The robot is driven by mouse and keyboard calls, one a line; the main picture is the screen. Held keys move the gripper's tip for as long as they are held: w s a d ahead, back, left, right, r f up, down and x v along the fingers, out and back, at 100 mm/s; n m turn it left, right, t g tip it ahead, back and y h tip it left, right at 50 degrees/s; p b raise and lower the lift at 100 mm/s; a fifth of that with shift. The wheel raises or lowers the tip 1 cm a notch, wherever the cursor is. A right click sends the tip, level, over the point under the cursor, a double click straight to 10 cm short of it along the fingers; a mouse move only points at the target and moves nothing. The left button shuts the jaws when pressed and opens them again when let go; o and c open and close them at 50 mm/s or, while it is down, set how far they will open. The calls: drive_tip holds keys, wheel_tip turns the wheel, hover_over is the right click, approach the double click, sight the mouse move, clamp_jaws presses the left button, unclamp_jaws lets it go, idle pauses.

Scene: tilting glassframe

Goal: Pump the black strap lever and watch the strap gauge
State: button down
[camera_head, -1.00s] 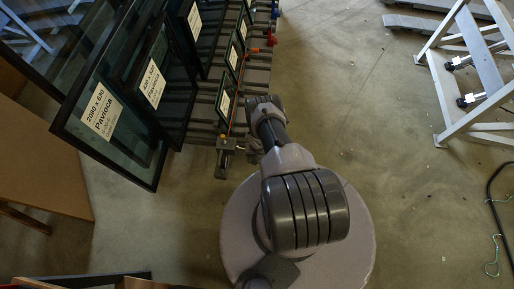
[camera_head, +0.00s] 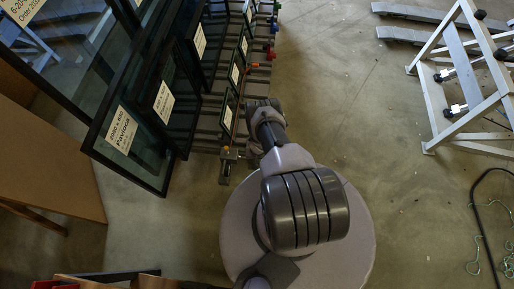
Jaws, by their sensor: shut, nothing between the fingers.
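My arm reaches up the middle of the head view, towards the grey rack (camera_head: 207,133). Its far end lies beside the rack's right side. My gripper cannot be made out; the wrist and arm links hide that spot. I cannot pick out a black strap lever or a strap gauge. A small clamp-like fitting (camera_head: 228,156) sits at the rack's near end, left of my arm. Several dark-framed glass panes, such as the one labelled Pavioca (camera_head: 121,131), stand leaning in the rack.
Small red (camera_head: 270,56) and blue (camera_head: 275,28) knobs line the rack's right side. A white metal frame (camera_head: 437,105) stands at the right, with a dark hose (camera_head: 475,215) on the floor. A brown board (camera_head: 45,160) is at the left. The floor between rack and frame is clear.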

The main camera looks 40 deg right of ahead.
drive_tip(key=r+p, duration=0.4)
drive_tip(key=r, duration=0.1)
drive_tip(key=shift+s+a+r, duration=0.15)
drive_tip(key=shift+s+a, duration=0.05)
idle(1.0)
